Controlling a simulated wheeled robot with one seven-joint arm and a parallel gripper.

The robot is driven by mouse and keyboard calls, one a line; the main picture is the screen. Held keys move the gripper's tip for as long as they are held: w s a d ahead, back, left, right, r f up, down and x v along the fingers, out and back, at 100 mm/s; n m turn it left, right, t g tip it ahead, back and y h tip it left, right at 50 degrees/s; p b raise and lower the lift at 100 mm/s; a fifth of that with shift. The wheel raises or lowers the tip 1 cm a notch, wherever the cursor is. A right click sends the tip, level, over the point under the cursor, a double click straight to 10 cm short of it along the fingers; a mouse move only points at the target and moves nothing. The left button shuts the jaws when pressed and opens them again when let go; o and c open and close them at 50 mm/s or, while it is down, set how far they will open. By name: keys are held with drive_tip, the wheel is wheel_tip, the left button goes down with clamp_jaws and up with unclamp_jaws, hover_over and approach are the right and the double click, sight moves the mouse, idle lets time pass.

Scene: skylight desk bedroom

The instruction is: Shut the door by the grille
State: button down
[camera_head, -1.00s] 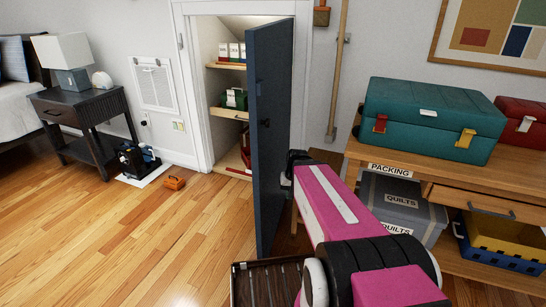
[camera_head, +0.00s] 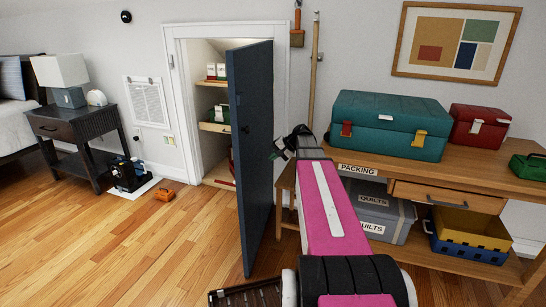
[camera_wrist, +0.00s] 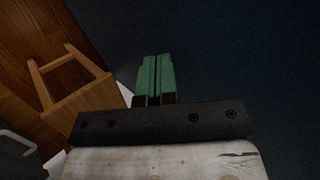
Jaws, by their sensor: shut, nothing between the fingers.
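My gripper (camera_head: 279,150) is at the right-hand face of the door, at about mid height. In the wrist view my green fingers (camera_wrist: 154,78) are together with nothing between them, and the dark door face (camera_wrist: 245,60) fills the right side. I cannot tell whether the fingertips touch the door.
Closet shelves (camera_head: 215,127) hold boxes. A wooden workbench (camera_head: 440,180) with a teal toolbox (camera_head: 390,125) stands to the right. The wooden floor (camera_head: 150,250) left of the door is clear.

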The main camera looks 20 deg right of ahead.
sight(250, 166)
drive_tip(key=x, duration=0.2)
drive_tip(key=r+x, duration=0.1)
drive_tip(key=x, duration=0.2)
drive_tip(key=a+x, duration=0.1)
drive_tip(key=x, duration=0.2)
drive_tip(key=shift+w+a+r, duration=0.1)
drive_tip(key=shift+w, duration=0.25)
drive_tip(key=shift+w+a, duration=0.3)
drive_tip(key=shift+a, duration=0.35)
drive_tip(key=shift+a, duration=0.1)
